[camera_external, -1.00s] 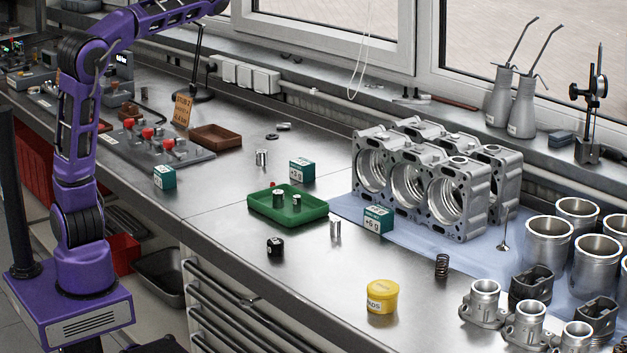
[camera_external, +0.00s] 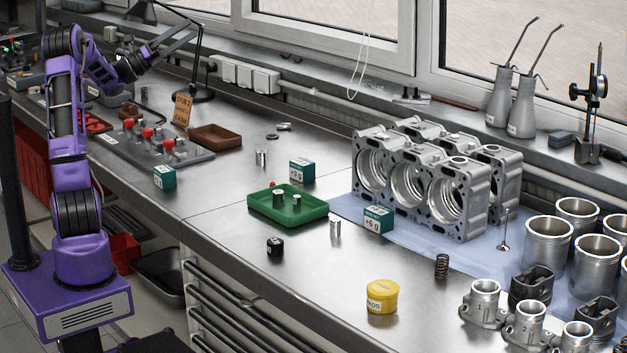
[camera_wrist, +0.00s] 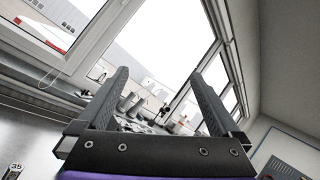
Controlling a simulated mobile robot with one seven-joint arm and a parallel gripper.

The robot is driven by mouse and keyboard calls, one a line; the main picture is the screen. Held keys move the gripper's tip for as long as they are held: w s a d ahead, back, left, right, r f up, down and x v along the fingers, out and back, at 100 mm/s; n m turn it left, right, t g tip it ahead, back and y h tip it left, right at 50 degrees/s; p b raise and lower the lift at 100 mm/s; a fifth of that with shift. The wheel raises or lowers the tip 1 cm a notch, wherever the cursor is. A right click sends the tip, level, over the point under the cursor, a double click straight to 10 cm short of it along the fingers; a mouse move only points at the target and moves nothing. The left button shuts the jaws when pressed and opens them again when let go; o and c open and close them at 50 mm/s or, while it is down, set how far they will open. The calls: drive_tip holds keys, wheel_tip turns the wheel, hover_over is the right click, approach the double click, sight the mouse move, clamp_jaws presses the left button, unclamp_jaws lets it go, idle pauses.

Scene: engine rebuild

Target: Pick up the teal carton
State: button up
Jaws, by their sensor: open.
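Three teal cartons with white labels stand on the metal bench in the external view. One carton (camera_external: 164,177) is near the front edge at the left, its label too small to read. A second carton (camera_external: 302,170), its label partly legible, stands behind the green tray. A third carton (camera_external: 378,219), marked "+6 g", stands by the engine block. My gripper (camera_external: 182,40) is raised over the back of the bench near the lamp, well away from all three. In the wrist view my gripper (camera_wrist: 160,74) is open with nothing between its fingers; no teal carton shows there.
A green tray (camera_external: 316,213) holding small metal parts lies between the cartons. A red-knobbed fixture (camera_external: 190,157), brown tray (camera_external: 222,139) and lamp (camera_external: 201,65) are at left. The engine block (camera_external: 455,200) and yellow tub (camera_external: 382,297) are right.

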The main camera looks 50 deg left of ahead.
drive_tip(key=s+a+f+g+y+p, duration=0.1)
drive_tip(key=s+a+f+y, duration=0.15)
drive_tip(key=f, duration=0.45)
drive_tip(key=s+a+f+g+y, duration=0.2)
drive_tip(key=s+a+f, duration=0.1)
drive_tip(key=f, duration=0.3)
drive_tip(key=m+g+y+p, duration=0.1)
drive_tip(key=m+g+y, duration=0.2)
drive_tip(key=m+g, duration=0.15)
approach(163, 169)
drive_tip(key=shift+n+g, duration=0.45)
drive_tip(key=x, duration=0.2)
drive_tip(key=r+x, duration=0.1)
drive_tip(key=x, duration=0.2)
drive_tip(key=shift+w+a+f, duration=0.1)
drive_tip(key=shift+w+a, duration=0.2)
drive_tip(key=shift+w, duration=0.2)
drive_tip(key=x, duration=0.5)
drive_tip(key=shift+d+f+p, duration=0.2)
drive_tip(key=shift+p, duration=0.1)
drive_tip(key=c, duration=1.3)
